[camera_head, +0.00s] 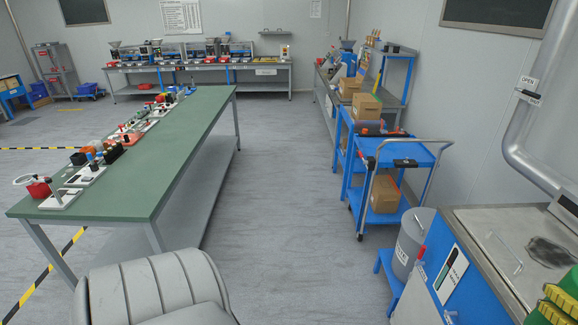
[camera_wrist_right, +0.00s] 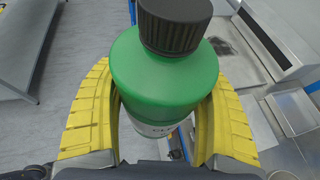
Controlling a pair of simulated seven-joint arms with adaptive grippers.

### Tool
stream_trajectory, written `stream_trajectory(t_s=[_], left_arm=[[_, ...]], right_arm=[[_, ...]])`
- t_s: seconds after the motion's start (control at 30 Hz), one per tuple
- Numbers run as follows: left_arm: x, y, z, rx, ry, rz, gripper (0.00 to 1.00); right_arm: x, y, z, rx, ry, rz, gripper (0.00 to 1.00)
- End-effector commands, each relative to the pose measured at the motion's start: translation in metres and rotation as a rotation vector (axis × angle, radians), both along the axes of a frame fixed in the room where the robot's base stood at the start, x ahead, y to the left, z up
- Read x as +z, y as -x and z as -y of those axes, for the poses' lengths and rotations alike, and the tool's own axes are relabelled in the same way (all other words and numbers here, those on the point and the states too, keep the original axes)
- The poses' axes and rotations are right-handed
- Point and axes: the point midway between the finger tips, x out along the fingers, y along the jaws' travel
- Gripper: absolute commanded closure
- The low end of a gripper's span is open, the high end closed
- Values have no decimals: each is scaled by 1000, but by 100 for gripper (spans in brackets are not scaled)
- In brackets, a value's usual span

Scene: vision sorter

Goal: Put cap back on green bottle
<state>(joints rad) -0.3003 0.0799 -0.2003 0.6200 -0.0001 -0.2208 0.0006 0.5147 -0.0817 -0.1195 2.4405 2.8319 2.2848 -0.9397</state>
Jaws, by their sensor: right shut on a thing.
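My right gripper (camera_wrist_right: 163,85) has yellow ribbed fingers, shut around the sides of a green bottle (camera_wrist_right: 165,80). A black ridged cap (camera_wrist_right: 175,22) sits on top of the bottle's neck; I cannot tell whether it is screwed tight. The bottle's label shows only in part, low between the fingers. In the head view, the green bottle (camera_head: 568,282) and the yellow fingers of my right gripper (camera_head: 560,303) show at the lower right edge, partly cut off, beside the metal-topped unit. My left gripper is in neither view.
A blue-sided unit with a metal top (camera_head: 500,240) stands at lower right. Beside it is a grey bin (camera_head: 410,245). A blue cart (camera_head: 425,155) holds boxes. A long green table (camera_head: 170,150) carries several small devices on the left. The floor between is clear.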

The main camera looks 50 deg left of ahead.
Motion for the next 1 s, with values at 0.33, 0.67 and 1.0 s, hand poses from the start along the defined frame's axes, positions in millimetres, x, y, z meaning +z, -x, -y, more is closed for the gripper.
stream_trajectory(t_s=[0.33, 0.67, 1.0], left_arm=[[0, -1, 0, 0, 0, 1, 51], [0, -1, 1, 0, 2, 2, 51], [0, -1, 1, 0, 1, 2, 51]], right_arm=[[29, -9, 4, -7, 1, 5, 100], [63, -91, 56, -233, -3, 0, 100], [79, -187, 174, -742, 2, 2, 100]])
